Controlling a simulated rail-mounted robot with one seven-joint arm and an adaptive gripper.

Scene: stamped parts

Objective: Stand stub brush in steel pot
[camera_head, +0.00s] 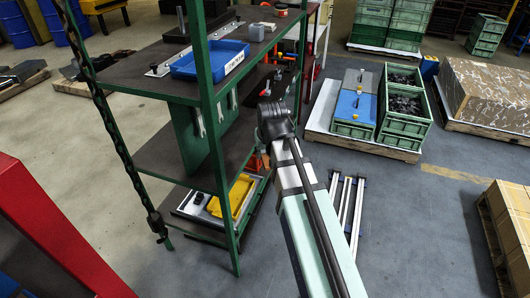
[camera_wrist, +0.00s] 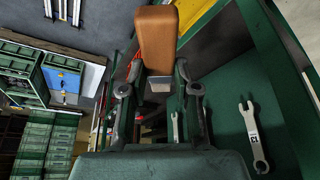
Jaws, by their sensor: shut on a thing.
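The stub brush (camera_wrist: 157,38) shows in the wrist view as a short brown wooden handle with a metal ferrule below it. My gripper (camera_wrist: 158,76) has its two dark fingers on either side of the brush and is shut on it. The bristles are not clear to see. In the head view my arm's dark joint is beside the shelf rack, and the fingers and brush cannot be made out. A small grey cylindrical thing (camera_head: 257,33), possibly the steel pot, stands on the top shelf right of the blue tray.
The green-framed rack (camera_head: 207,110) has several shelves and uprights close to my arm. A blue tray (camera_head: 189,73) lies on top and a yellow tray (camera_head: 241,192) low down. Wrenches (camera_wrist: 252,137) hang on a green panel.

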